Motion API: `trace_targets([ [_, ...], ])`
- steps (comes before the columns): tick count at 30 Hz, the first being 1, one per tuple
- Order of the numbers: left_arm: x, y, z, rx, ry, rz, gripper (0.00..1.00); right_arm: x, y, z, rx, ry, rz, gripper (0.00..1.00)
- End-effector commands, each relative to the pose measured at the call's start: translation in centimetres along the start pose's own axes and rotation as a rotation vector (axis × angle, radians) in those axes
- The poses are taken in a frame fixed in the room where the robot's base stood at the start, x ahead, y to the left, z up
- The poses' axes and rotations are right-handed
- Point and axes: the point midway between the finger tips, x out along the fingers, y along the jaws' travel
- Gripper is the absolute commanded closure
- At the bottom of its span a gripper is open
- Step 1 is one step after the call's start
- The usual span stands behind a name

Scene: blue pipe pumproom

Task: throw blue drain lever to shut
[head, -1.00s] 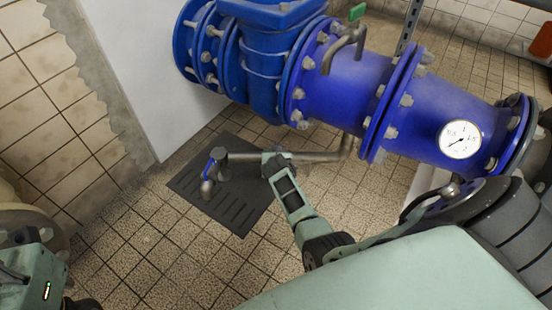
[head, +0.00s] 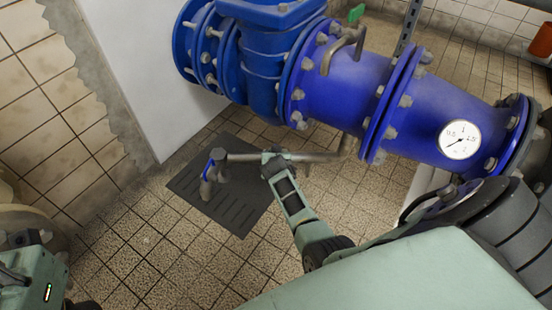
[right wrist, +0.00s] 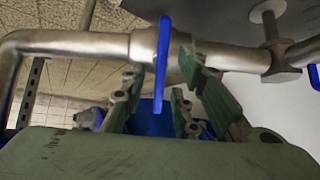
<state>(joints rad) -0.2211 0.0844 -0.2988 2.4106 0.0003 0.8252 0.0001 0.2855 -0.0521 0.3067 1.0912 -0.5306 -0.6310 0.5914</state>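In the right wrist view a flat blue lever (right wrist: 163,78) stands across a steel drain pipe (right wrist: 75,45). My right gripper (right wrist: 166,92) has its green fingers apart, one on each side of this lever; I see gaps, and firm contact is not clear. In the head view the right gripper (head: 274,160) is at the middle of the drain pipe (head: 315,157) and hides that lever. A second blue handle (head: 208,170) is on the tap at the pipe's left end; a blue edge (right wrist: 314,76) shows at the right of the wrist view. My left gripper's fingers are out of view.
A large blue pipe (head: 350,85) with flanges and a gauge (head: 459,140) runs above and behind. A dark floor grate (head: 235,205) lies under the tap. A white wall block (head: 150,85) stands at left. Tiled floor is open in front.

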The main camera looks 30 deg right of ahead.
Motion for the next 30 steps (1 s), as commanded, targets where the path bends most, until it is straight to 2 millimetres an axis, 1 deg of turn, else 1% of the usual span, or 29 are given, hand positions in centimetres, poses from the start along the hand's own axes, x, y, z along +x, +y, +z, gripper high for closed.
trace_targets([
  [9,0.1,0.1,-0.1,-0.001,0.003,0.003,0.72,-4.1,0.0,0.1,0.002,0.000,-0.002,0.72],
  [15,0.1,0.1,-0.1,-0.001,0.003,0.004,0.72,-6.2,0.0,0.2,0.002,-0.002,-0.001,0.72],
  [21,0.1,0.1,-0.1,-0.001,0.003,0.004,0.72,-6.9,0.0,0.1,0.002,-0.002,0.000,0.72],
  [30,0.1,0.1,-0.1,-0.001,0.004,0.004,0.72,-6.9,0.0,0.1,0.002,-0.002,0.000,0.72],
])
